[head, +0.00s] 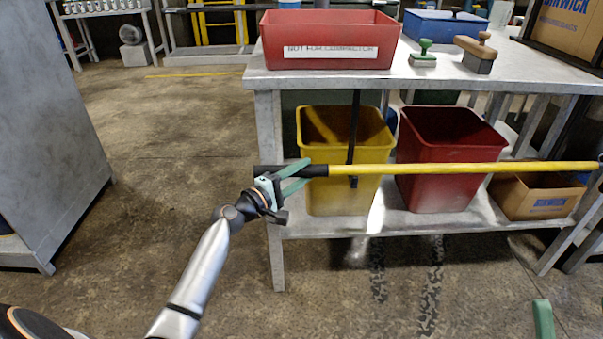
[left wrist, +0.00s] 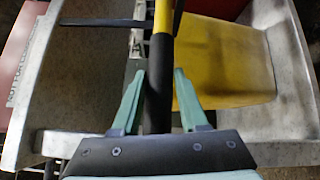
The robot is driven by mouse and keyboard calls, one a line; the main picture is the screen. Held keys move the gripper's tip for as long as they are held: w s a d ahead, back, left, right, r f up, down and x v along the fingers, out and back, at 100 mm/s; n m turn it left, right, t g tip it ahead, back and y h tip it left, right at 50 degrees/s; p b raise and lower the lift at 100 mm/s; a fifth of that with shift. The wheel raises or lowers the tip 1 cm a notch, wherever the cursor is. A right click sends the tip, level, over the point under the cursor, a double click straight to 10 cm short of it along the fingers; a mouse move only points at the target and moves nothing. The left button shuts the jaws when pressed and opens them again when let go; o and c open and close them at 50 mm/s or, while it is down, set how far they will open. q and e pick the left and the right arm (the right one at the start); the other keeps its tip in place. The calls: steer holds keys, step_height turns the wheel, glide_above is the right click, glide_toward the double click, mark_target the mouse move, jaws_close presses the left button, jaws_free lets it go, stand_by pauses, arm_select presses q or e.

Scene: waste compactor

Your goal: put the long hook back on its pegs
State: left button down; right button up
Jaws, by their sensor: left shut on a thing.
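The long hook is a yellow pole (head: 450,169) with a black grip at its left end, lying nearly level along the table's front. In the left wrist view its black grip (left wrist: 157,95) runs between the fingers. My left gripper (head: 297,178) is shut on this black grip. A black bracket (head: 354,125) hangs from the tabletop, and its lower end (head: 353,182) shows just below the pole. I cannot tell whether the pole touches it. The pole's far end runs to the right edge. One green finger of my right gripper (head: 543,318) shows at the bottom right.
A yellow bin (head: 335,205), a red bin (head: 440,195) and a cardboard box (head: 540,198) stand on the lower shelf behind the pole. A grey cabinet (head: 45,130) stands left; the floor between is clear.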

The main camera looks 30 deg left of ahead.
arm_select(q)
steer(key=shift+c, duration=2.1)
jaws_free()
steer(key=shift+r, duration=0.15)
steer(key=shift+o, duration=0.3)
steer(key=shift+f, duration=0.25)
steer(key=p+v, duration=0.1)
steer(key=v, duration=1.1)
steer(key=shift+s+r+p, duration=0.25)
steer(key=shift+p, duration=0.15)
